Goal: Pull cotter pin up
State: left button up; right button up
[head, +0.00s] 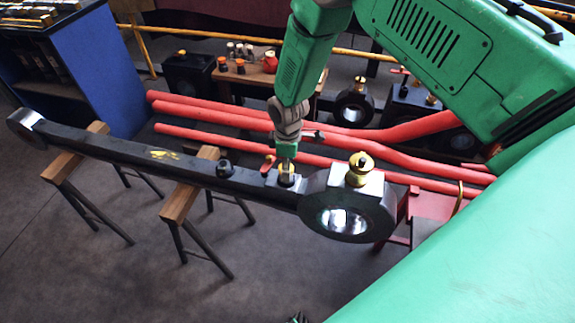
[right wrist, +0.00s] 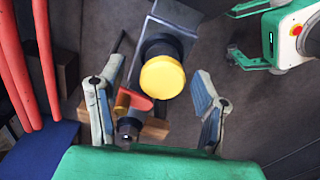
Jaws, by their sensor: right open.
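The cotter pin, which I take to be the yellow-topped piece with a black collar (right wrist: 163,78), stands on the dark connecting rod (head: 130,158). Its yellow part (head: 289,169) is partly hidden by my gripper in the head view. My right gripper (head: 286,165) points down at it from above. In the right wrist view the jaws (right wrist: 152,88) are open, one finger on each side of the yellow top, with gaps visible on both sides. A red tab (right wrist: 135,101) sits beside the pin. My left gripper is not recognisable in either view.
A black knob (head: 223,168) and a brass oil cup (head: 359,169) on the rod's big end (head: 348,215) flank the pin. Wooden trestles (head: 190,190) carry the rod. Red pipes (head: 235,145) run behind. The floor in front is clear.

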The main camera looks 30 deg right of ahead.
jog(key=shift+a, duration=0.35)
jog(key=c, duration=1.1)
jog(key=shift+d, duration=0.1)
grip_shut()
jog(key=shift+d+r, duration=0.1)
jog(key=shift+r, duration=0.15)
notch_tip(320, 180, up, 5)
jog(key=p, duration=0.3)
jog(key=shift+r, duration=0.1)
pick_arm(q)
jog(key=r, duration=0.3)
jog(key=shift+w+a, duration=0.1)
jog(key=shift+a, duration=0.2)
pick_arm(e)
jog(key=o, duration=1.1)
grip_release()
jog(key=shift+d, duration=0.1)
